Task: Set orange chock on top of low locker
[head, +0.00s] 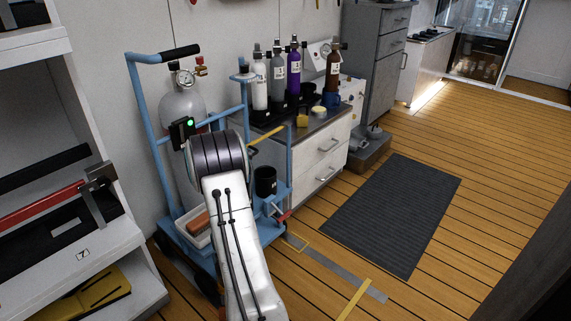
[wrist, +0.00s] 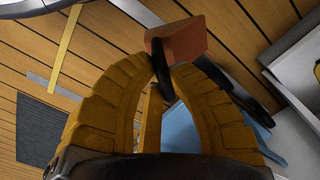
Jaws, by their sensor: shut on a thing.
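In the wrist view my gripper (wrist: 165,80) has its yellow fingers closed at the tips on the orange chock (wrist: 183,42). The chock is a reddish-orange block, partly covered by a dark fingertip. In the head view my arm hides most of the gripper. An orange-brown block (head: 198,223) shows at the white tray on the blue cart, left of my arm; I cannot tell whether it is the held chock. A low white drawer unit with a dark top (head: 320,165), seemingly the low locker, stands beyond the cart. Bottles and small items crowd its top.
The blue cart (head: 135,90) carries a grey gas cylinder (head: 183,108) and a black cup (head: 265,181). A white shelf (head: 125,235) with tools stands at left. A taller grey cabinet (head: 378,75) is behind the drawer unit. The floor around the dark mat (head: 392,212) is open.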

